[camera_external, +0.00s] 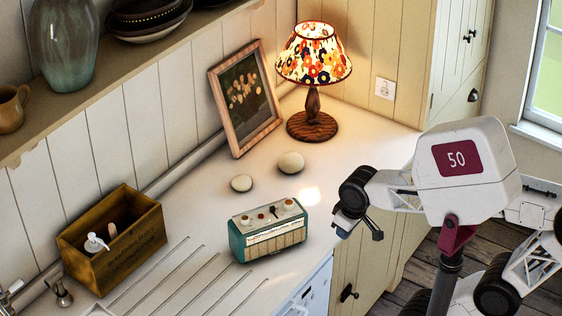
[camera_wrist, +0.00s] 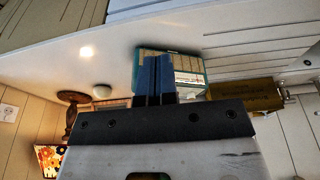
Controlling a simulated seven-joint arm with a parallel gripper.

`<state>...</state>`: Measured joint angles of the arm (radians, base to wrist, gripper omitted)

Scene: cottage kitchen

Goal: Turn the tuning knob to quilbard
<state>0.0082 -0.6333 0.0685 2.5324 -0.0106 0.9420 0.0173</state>
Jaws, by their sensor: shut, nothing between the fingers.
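The teal and cream radio (camera_external: 268,231) stands upright on the white counter, with knobs on its top and a pale dial strip along its upper front. The lettering on the strip is too small to read, and I cannot tell which knob is for tuning. My gripper (camera_external: 358,234) is shut and empty, to the right of the radio and apart from it. In the wrist view the radio (camera_wrist: 190,75) appears upside down beyond my shut fingers (camera_wrist: 156,60), which cover part of its front. The knobs cannot be made out in that view.
A lit lamp (camera_external: 312,112) and a leaning picture frame (camera_external: 246,97) stand behind. Two round pale stones (camera_external: 291,163) lie behind the radio. A wooden box (camera_external: 112,238) with a white pump bottle is at left. The counter around the radio is clear.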

